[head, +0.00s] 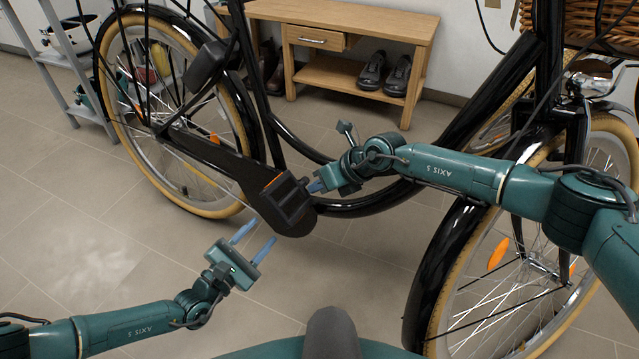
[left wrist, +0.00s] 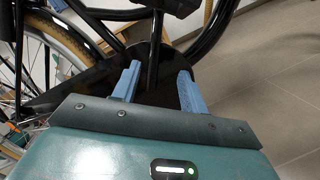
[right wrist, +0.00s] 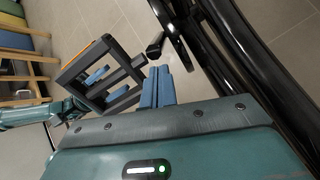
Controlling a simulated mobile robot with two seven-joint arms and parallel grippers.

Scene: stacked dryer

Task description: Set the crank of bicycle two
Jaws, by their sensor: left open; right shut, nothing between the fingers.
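A black bicycle with tan tyres stands across the head view; its black chain case (head: 215,155) runs to the crank area. A black pedal with an orange reflector (head: 285,203) is at the front end of the case, and shows as an open frame in the right wrist view (right wrist: 82,68). My right gripper (head: 314,187) is shut and empty, its tips close beside the pedal; I cannot tell if they touch. My left gripper (head: 256,242) is open and empty, below and left of the pedal. A dark bar, apparently the crank arm (left wrist: 154,55), shows beyond and between its fingers.
A wooden bench (head: 345,75) with dark shoes (head: 384,74) stands behind. A grey shelf (head: 75,75) is at the far left. The front wheel (head: 510,285) and frame tubes are close to my right arm. Bare floor lies at lower left.

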